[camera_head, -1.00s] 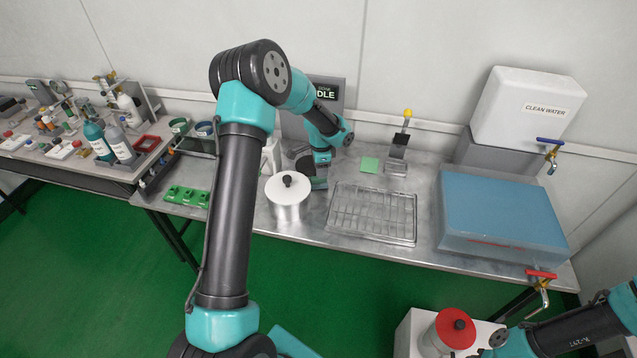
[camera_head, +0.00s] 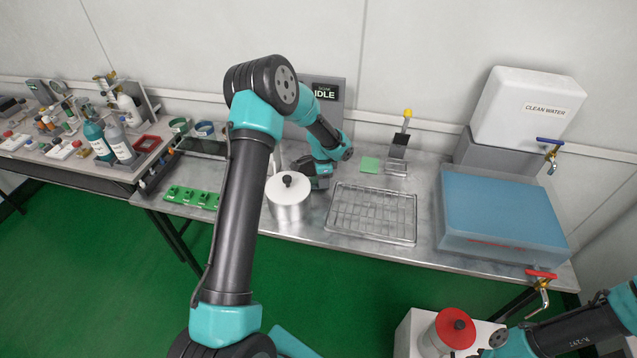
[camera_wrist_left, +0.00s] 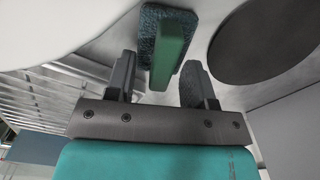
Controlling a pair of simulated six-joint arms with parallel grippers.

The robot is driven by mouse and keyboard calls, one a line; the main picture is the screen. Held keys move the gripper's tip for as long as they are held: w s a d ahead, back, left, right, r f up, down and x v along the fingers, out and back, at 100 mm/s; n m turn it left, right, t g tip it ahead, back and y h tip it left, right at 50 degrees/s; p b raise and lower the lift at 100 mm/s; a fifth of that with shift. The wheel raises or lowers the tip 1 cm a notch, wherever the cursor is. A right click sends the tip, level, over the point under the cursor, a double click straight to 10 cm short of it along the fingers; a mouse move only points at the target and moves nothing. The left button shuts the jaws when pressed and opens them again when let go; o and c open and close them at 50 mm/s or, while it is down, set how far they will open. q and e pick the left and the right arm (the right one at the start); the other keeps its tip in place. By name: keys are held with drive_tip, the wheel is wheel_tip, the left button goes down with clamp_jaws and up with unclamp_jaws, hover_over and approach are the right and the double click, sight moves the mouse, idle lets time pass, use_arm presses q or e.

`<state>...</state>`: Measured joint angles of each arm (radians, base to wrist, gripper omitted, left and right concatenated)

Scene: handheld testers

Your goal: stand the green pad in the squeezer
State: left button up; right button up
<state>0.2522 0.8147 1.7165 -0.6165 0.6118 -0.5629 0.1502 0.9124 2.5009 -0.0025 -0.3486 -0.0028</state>
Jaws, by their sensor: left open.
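A flat green square (camera_head: 370,164) lies on the metal table, just left of the squeezer (camera_head: 399,147), an upright frame with a dark plate and a yellow knob. In the left wrist view, a green bar (camera_wrist_left: 168,50) on a blue-green textured pad (camera_wrist_left: 150,22) lies between the fingers of my left gripper (camera_wrist_left: 158,72). I cannot tell which of the two is the task's green pad. The left gripper is open, one finger on each side of the bar. In the head view this gripper (camera_head: 318,182) is low beside the white-lidded pot, mostly hidden by its wrist.
The white-lidded pot (camera_head: 288,198) stands close left of my left gripper. A wire rack (camera_head: 372,213) lies to its right, and a blue-topped basin (camera_head: 502,210) beyond that. A red-lidded container (camera_head: 455,328) is at the bottom right. Green blocks (camera_head: 192,196) lie at left.

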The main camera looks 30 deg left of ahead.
use_arm(q)
drive_tip(key=shift+c, duration=0.2)
clamp_jaws()
idle(0.4)
drive_tip(key=shift+r, duration=0.2)
wheel_tip(320, 180, up, 10)
drive_tip(key=shift+f, duration=0.15)
idle(0.8)
drive_tip(key=s+d+r+n, duration=0.1)
drive_tip(key=d+r+n, duration=0.1)
drive_tip(key=d, duration=1)
drive_tip(key=s+d+r+n, duration=0.1)
drive_tip(key=d+r+n, duration=0.1)
drive_tip(key=d, duration=0.9)
drive_tip(key=s+d+r+n, duration=0.1)
drive_tip(key=d+r+n, duration=0.1)
drive_tip(key=d, duration=1)
drive_tip(key=shift+s+d+r, duration=0.3)
drive_tip(key=shift+s, duration=0.05)
